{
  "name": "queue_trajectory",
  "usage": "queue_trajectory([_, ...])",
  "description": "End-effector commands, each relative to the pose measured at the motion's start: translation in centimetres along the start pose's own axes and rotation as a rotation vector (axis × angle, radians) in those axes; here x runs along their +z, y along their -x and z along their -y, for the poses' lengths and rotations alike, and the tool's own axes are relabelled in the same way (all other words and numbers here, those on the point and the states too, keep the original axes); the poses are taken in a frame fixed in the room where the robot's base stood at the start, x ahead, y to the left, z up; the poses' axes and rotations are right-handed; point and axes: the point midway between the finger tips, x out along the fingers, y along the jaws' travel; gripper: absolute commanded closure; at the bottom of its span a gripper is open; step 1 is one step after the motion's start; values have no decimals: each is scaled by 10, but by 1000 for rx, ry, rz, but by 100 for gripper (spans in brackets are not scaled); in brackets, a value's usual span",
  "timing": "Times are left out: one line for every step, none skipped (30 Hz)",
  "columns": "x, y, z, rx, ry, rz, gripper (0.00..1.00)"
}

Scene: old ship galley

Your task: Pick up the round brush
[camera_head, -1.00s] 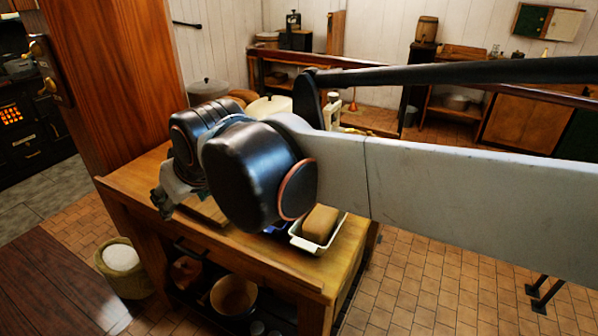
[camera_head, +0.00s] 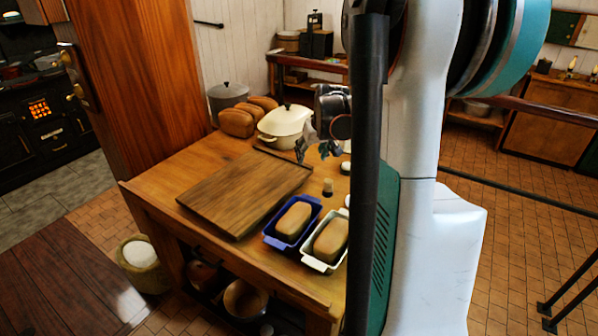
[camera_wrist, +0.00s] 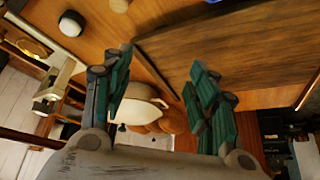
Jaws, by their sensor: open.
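A small upright tan object with a darker top, which looks like the round brush (camera_head: 328,187), stands on the wooden table (camera_head: 165,190), right of the cutting board. In the wrist view, a round tan thing (camera_wrist: 119,4) at the top edge may be the same brush, but I cannot be sure. My gripper (camera_head: 318,142) is open and empty above the table's far right part, in front of the cream lidded pot. Its two green-padded fingers (camera_wrist: 160,58) are spread apart in the wrist view, with nothing between them. The gripper and brush are apart.
The cutting board (camera_head: 245,190) lies left of the brush. A blue loaf tin (camera_head: 271,241) and a white loaf tin (camera_head: 309,262) hold loaves in front. The cream pot (camera_head: 285,122), loaves (camera_head: 236,122) and a grey pot (camera_head: 227,92) stand behind. My arm hides the table's right side.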

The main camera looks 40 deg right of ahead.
Motion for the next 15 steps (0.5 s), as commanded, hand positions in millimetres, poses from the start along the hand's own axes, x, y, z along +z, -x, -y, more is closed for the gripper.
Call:
queue_trajectory([13,-6,-27,13,-17,31,46])
queue_trajectory([20,-9,-37,18,-19,47,46])
queue_trajectory([28,-13,-48,22,-25,65,46])
queue_trajectory([34,-15,-56,25,-27,76,46])
queue_trajectory([38,-17,-61,27,-29,86,46])
queue_trajectory([42,-19,-67,28,-31,95,46])
queue_trajectory([45,-21,-70,30,-32,100,46])
queue_trajectory([48,-23,-72,30,-34,104,46])
queue_trajectory([50,-26,-74,30,-34,108,46])
queue_trajectory([51,-30,-75,30,-34,109,46])
queue_trajectory([52,-35,-75,30,-34,110,46])
queue_trajectory([53,-41,-75,30,-34,110,46])
queue_trajectory([53,-47,-75,30,-33,110,46])
queue_trajectory([54,-53,-75,30,-33,110,46])
queue_trajectory([55,-61,-75,30,-33,109,46])
